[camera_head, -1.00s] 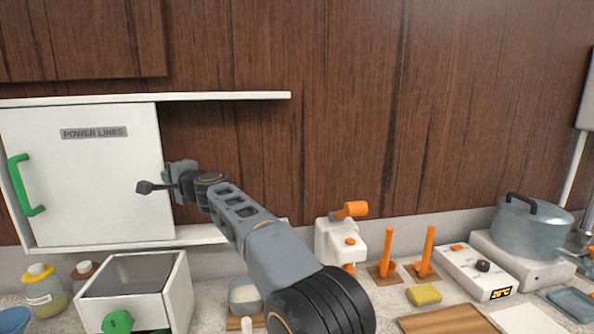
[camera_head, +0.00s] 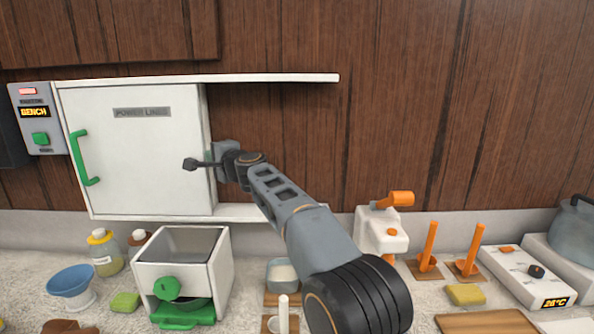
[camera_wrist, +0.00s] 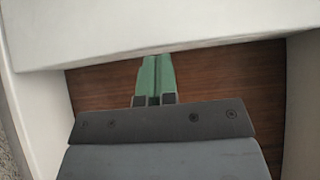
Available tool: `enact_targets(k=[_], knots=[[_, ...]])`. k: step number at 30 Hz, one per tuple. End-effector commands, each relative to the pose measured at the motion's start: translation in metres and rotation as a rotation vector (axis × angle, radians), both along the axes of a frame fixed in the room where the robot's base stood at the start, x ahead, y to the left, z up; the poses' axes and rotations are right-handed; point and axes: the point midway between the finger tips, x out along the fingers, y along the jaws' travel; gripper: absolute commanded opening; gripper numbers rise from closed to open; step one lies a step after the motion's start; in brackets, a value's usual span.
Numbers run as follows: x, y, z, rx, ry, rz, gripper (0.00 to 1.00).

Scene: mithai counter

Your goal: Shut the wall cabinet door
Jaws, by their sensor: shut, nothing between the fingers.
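The wall cabinet door (camera_head: 150,150) is a white panel with a grey "POWER LINES" label and a green handle (camera_head: 80,158) on its left side. It covers the left part of the cabinet, between the white top board (camera_head: 270,80) and the lower board (camera_head: 245,212). To its right, bare brown wood shows between the boards. My gripper (camera_head: 208,160) is at the door's right edge. In the wrist view its green fingers (camera_wrist: 154,78) are together and empty, before brown wood framed by white panels. I cannot tell whether they touch the door.
A control box (camera_head: 37,118) hangs left of the cabinet. An orange-handled white device (camera_head: 375,235) stands right of my arm. The wall right of the cabinet is clear.

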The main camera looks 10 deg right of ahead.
Motion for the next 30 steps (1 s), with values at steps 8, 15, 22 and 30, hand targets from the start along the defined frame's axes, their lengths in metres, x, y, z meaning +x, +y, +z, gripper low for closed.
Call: enact_targets(k=[8,15,22,30], knots=[[-0.037,-0.047,-0.004,0.001,-0.004,-0.001,0.00],[-0.087,-0.084,-0.003,-0.001,-0.004,-0.002,0.00],[-0.128,-0.114,-0.002,0.000,-0.003,-0.002,0.00],[-0.156,-0.135,-0.001,0.000,-0.001,0.000,0.00]])
